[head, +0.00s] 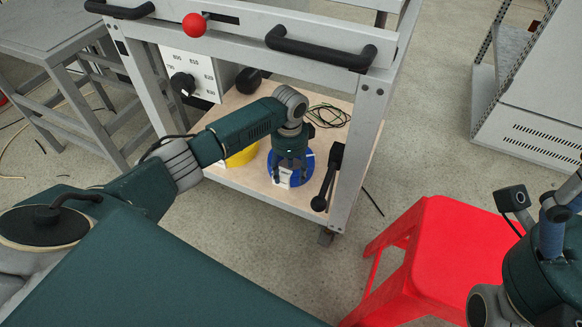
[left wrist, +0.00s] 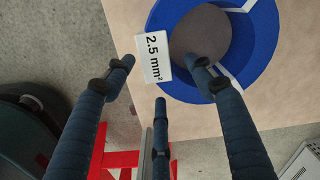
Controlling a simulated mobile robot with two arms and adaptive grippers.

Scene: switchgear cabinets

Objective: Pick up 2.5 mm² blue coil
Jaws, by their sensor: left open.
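The blue coil (head: 308,160) lies flat on the wooden lower shelf of the cart, partly hidden by my left gripper (head: 290,165). In the left wrist view the blue coil (left wrist: 264,48) is a ring with a grey-brown centre and a white label (left wrist: 154,58) reading "2.5 mm²" at its edge. My left gripper (left wrist: 160,75) is open, its fingers spread over the label side of the coil. One fingertip overlaps the coil's centre in the picture; contact cannot be told. My right gripper (head: 550,225) is at the right edge, partly cut off.
A yellow coil (head: 243,154) lies left of the blue one. A dark wire bundle (head: 327,115) lies behind it. The cart's post (head: 361,150) and black lever (head: 328,178) stand close on the right. A red stool (head: 450,245) is at lower right.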

